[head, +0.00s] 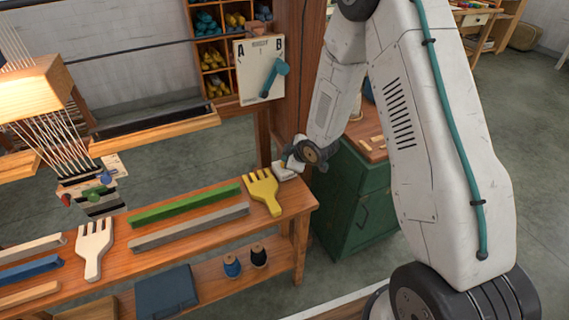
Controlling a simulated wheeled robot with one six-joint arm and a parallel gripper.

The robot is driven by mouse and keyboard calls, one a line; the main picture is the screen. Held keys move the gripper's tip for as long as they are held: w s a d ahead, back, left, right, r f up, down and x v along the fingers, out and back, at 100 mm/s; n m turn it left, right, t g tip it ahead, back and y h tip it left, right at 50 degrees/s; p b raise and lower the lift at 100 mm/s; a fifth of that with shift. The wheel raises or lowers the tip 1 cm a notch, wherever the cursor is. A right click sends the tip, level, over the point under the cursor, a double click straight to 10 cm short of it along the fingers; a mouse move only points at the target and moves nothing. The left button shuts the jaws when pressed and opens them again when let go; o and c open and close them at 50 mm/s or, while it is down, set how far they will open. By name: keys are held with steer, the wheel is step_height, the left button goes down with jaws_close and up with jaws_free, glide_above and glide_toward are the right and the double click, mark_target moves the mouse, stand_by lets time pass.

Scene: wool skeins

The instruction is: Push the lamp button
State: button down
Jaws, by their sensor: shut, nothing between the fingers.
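A small pale box (284,174), which looks like the lamp button's housing, sits at the back right of the wooden bench, behind the yellow comb. My gripper (290,162) is shut and empty, right at this box. The gripper covers part of the box, so the button itself is hidden, and I cannot tell whether the fingertips touch it. A wooden lamp-like block (38,88) at the upper left has a warm glow on its face.
A yellow comb (263,191) lies close in front of the box. Green (185,204) and grey (190,226) bars lie left of it. A board marked A and B (252,55) with a teal lever stands behind. A green cabinet (350,205) is to the right.

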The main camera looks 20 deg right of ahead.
steer(key=shift+r, duration=3)
steer(key=s+d+r+m+g+h, duration=0.1)
steer(key=s+d+m+g+h, duration=0.4)
steer(key=s, duration=0.7)
steer(key=s+a+r+m+g+y, duration=0.2)
steer(key=s+r+m, duration=0.5)
steer(key=s+r, duration=1.9)
steer(key=shift+s+a+m+g, duration=0.3)
steer(key=shift+s+g, duration=0.1)
steer(key=shift+s, duration=1)
